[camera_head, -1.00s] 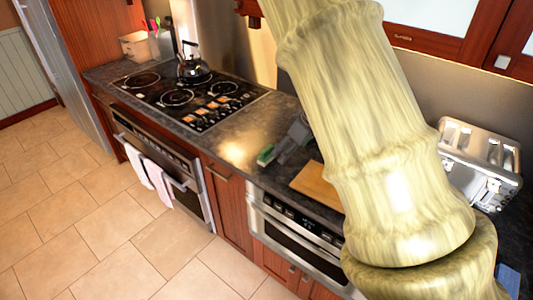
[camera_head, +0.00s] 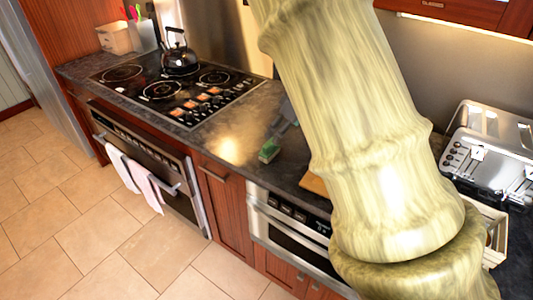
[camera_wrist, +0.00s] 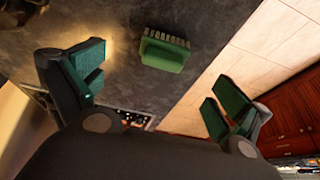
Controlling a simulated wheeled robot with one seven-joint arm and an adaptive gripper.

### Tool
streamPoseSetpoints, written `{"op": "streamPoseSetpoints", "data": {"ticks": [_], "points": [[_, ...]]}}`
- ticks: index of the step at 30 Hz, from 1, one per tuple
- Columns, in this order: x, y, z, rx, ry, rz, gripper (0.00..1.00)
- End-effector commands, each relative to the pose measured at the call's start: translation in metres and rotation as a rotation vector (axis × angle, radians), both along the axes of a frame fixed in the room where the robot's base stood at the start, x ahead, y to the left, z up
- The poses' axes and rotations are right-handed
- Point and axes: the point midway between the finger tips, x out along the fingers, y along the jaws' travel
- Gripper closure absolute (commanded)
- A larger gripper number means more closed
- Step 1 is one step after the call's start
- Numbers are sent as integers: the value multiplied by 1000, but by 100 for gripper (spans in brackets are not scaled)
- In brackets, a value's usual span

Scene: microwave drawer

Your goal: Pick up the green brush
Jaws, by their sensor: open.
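The green brush (camera_head: 268,151) lies on the dark countertop near its front edge, right of the stove. In the wrist view the brush (camera_wrist: 165,52) shows as a green block with pale bristles along one side, ahead of the space between my fingers. My gripper (camera_wrist: 158,88) is open and empty, with its green-padded fingers spread wide to either side and apart from the brush. In the head view my gripper (camera_head: 284,116) is a small grey shape just behind the brush, partly hidden by my arm.
The stove (camera_head: 178,88) with a black kettle (camera_head: 179,54) is on the left. A wooden board (camera_head: 314,184) is mostly hidden behind my arm. A toaster (camera_head: 490,150) and a pale crate (camera_head: 496,232) stand right. The microwave drawer (camera_head: 290,228) is below the counter.

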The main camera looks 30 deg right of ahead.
Motion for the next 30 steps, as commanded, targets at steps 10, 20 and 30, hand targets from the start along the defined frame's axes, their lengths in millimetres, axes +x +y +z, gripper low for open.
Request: {"op": "streamPoseSetpoints", "data": {"ticks": [10, 20, 30], "points": [[11, 4, -33, 3, 2, -3, 0], [21, 11, -56, 2, 1, -1, 0], [37, 24, -91, 1, 2, 1, 0]]}}
